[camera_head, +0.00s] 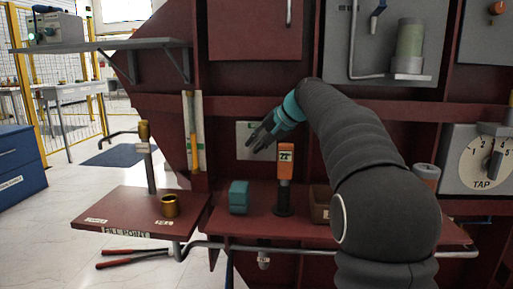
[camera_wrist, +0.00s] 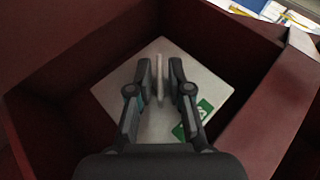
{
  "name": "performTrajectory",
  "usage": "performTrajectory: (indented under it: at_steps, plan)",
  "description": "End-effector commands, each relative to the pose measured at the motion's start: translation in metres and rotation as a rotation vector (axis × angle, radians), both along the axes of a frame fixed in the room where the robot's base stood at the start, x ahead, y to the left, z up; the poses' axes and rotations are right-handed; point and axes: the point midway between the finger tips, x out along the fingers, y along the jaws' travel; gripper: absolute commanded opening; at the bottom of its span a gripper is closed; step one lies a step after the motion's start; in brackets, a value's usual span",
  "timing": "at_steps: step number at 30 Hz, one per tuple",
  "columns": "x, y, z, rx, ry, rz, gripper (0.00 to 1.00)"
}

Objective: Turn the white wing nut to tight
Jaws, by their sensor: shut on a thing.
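My gripper (camera_head: 262,137) is at the upper middle of the head view, in front of a pale plate (camera_head: 243,153) on the dark red transformer wall. In the wrist view, its two fingers (camera_wrist: 161,84) are close together on either side of a thin white piece, the white wing nut (camera_wrist: 160,72), seen edge-on. The gripper is shut on it. The pale plate with a green label (camera_wrist: 199,116) lies behind the fingers. In the head view the wing nut cannot be made out, as the gripper covers that place.
A dark red shelf (camera_head: 224,224) below my gripper carries a teal block (camera_head: 238,197) and an orange tool (camera_head: 286,160). A brass cup (camera_head: 170,206) stands on the left shelf. Dark red walls surround the plate closely in the wrist view. A tap dial (camera_head: 481,161) is at right.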

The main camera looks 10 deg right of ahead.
Motion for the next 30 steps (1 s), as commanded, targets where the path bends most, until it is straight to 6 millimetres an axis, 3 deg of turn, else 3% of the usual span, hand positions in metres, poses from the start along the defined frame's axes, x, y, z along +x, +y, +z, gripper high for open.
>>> performTrajectory:
  at_steps: [9,10,11,23,30]
  plan:
    - [0.0,-0.001,0.0,0.006,-0.001,-0.001,0.0]
    - [0.0,-0.001,0.0,0.006,-0.001,-0.001,0.24]
    - [0.0,-0.001,0.0,0.006,-0.001,-0.001,0.31]
    - [-0.003,-0.003,0.004,0.005,-0.002,-0.001,0.31]
    - [-0.023,-0.022,0.029,0.005,-0.005,-0.004,0.31]
